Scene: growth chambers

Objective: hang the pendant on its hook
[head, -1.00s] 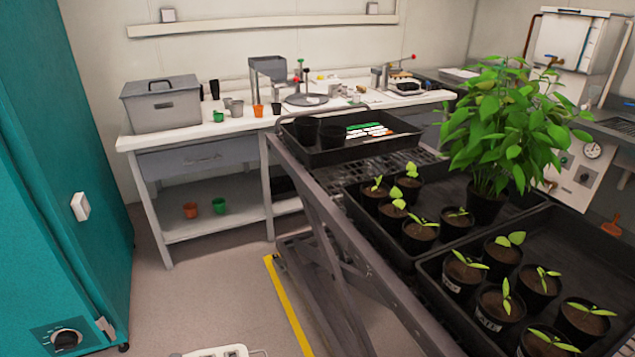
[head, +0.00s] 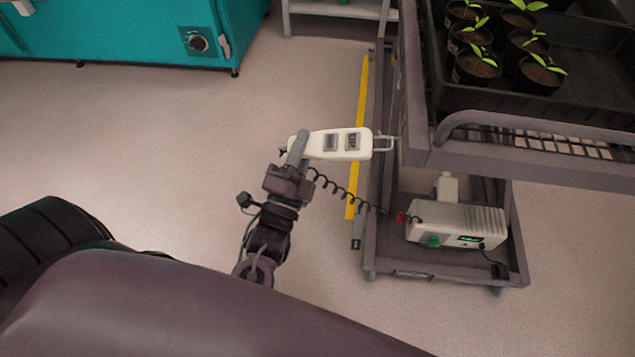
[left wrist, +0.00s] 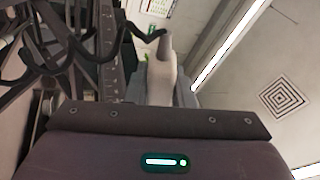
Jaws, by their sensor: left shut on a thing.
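The pendant (head: 345,144) is a white handset with grey buttons, one reading UP, and a wire loop at its right end. My left gripper (head: 298,148) is shut on its left end, above the floor beside the cart. The loop reaches the cart's left upper rail (head: 412,140); I cannot tell whether it touches or is on a hook. The hook itself is not clearly distinguishable. A black coiled cord (head: 345,192) runs from the pendant to the cart's base. In the left wrist view the pendant (left wrist: 160,80) shows pale beyond the gripper body. My right gripper is out of view.
A white and grey drive box (head: 455,224) sits on the cart's lower frame. A teal cabinet (head: 120,35) stands at the back left. The floor left of the cart is clear, with a yellow strip (head: 350,210).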

